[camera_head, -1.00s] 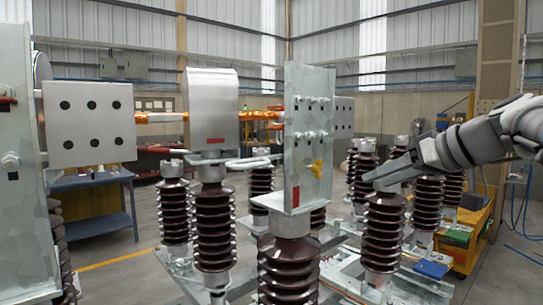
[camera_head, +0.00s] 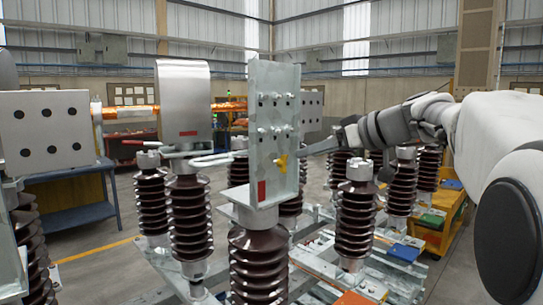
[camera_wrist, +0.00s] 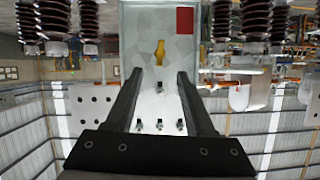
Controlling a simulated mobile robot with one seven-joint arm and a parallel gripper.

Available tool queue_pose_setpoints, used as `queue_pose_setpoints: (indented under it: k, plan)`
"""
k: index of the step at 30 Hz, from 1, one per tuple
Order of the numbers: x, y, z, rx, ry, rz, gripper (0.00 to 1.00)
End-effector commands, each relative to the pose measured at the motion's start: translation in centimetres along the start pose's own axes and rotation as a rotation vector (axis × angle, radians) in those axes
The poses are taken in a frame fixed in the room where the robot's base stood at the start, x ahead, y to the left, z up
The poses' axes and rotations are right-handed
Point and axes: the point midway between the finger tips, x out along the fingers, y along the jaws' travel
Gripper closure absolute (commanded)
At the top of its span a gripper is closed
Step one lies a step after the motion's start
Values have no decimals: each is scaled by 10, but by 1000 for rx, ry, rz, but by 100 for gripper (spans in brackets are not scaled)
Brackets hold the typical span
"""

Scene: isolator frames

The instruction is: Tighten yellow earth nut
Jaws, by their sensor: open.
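The yellow earth nut (camera_head: 281,161) sits on the face of an upright galvanized plate (camera_head: 262,110), below several bolts. The plate stands on a brown ribbed insulator (camera_head: 258,262). My gripper (camera_head: 318,147) comes in from the right, just beside the plate and near the nut's height. In the wrist view, which looks upside down, the nut (camera_wrist: 160,52) lies ahead between the two dark fingers (camera_wrist: 157,78). The fingers are spread wide and hold nothing. The nut appears a little beyond the fingertips.
A silver curved-top cover (camera_head: 184,100) and a horizontal pale rod (camera_head: 215,159) stand left of the plate. More brown insulators (camera_head: 356,215) stand to the right and behind. A blue table (camera_head: 75,217) is at left. A yellow cart (camera_head: 440,232) stands at right.

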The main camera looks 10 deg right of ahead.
Motion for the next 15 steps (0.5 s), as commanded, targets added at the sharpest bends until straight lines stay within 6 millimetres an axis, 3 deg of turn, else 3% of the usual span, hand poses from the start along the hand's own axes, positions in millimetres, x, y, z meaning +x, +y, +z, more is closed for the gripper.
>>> queue_pose_setpoints:
  k: [6, 15]
  plan:
    - [45, -1, -2, 2, -1, -4, 46]
    - [75, 0, -1, 0, 0, -1, 46]
